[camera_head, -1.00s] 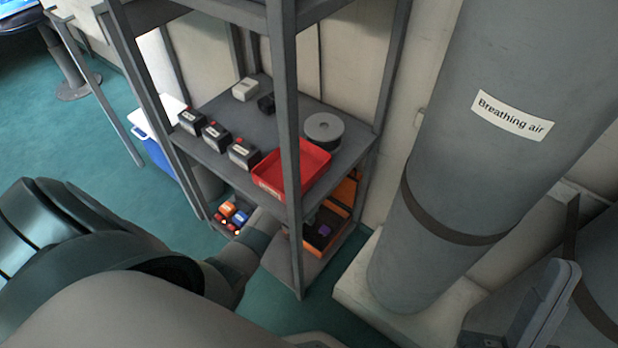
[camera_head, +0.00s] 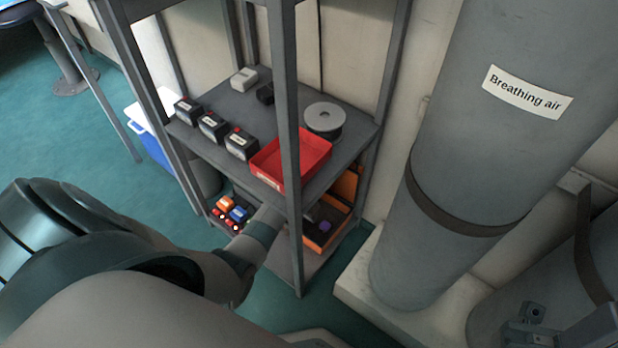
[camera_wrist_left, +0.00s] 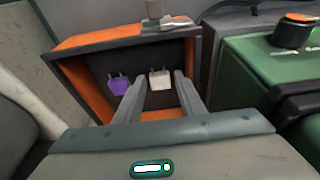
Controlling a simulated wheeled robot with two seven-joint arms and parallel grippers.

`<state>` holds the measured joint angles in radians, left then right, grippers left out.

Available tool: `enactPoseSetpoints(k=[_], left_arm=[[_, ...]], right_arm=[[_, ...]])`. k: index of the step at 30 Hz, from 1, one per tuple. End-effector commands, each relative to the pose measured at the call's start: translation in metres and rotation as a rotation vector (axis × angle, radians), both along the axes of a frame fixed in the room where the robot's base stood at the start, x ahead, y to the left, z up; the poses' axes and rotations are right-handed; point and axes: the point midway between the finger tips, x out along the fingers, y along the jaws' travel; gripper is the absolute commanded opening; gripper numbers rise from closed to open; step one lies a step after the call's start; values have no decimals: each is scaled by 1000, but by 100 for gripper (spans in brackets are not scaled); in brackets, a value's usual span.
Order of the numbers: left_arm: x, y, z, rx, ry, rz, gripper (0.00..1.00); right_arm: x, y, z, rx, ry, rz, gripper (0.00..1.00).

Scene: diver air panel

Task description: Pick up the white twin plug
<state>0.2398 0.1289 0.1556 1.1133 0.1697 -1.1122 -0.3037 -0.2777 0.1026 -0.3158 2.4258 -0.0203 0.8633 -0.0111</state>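The white twin plug (camera_wrist_left: 160,79) lies in an orange bin with a dark inside (camera_wrist_left: 122,42), in the left wrist view. A purple twin plug (camera_wrist_left: 118,85) lies to its left. My left gripper (camera_wrist_left: 159,80) is open, its fingers on either side of the white plug's line; I cannot tell whether they touch it. In the head view my left arm reaches to the lower shelf, where the orange bin (camera_head: 322,240) and purple plug (camera_head: 325,226) show; the white plug is hidden there. A grey part of my right arm shows at the lower right, its fingers not discernible.
The grey rack's post (camera_head: 287,110) stands beside my left forearm. A red tray (camera_head: 291,158), black boxes (camera_head: 210,126) and a grey reel (camera_head: 323,118) sit on the shelf above. A green case (camera_wrist_left: 250,75) stands right of the bin. A large air cylinder (camera_head: 480,150) stands right.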

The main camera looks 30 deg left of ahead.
Motion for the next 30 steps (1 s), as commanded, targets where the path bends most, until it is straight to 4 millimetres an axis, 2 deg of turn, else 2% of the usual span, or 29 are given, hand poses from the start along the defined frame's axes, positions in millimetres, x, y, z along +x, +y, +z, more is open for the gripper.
enactPoseSetpoints(k=[16,17,18,21,30], left_arm=[[1,0,-3,0,0,-1,36],[1,0,-3,0,0,-1,34],[1,0,-3,0,0,-1,24],[1,0,-3,0,0,-1,4],[1,0,-2,0,0,-1,4]], right_arm=[[-2,-1,1,5,-18,0,0],[-2,-1,1,4,-18,0,0],[-2,-1,1,4,-18,0,0],[-2,-1,1,4,-18,0,0],[-2,-1,1,4,-17,0,0]])
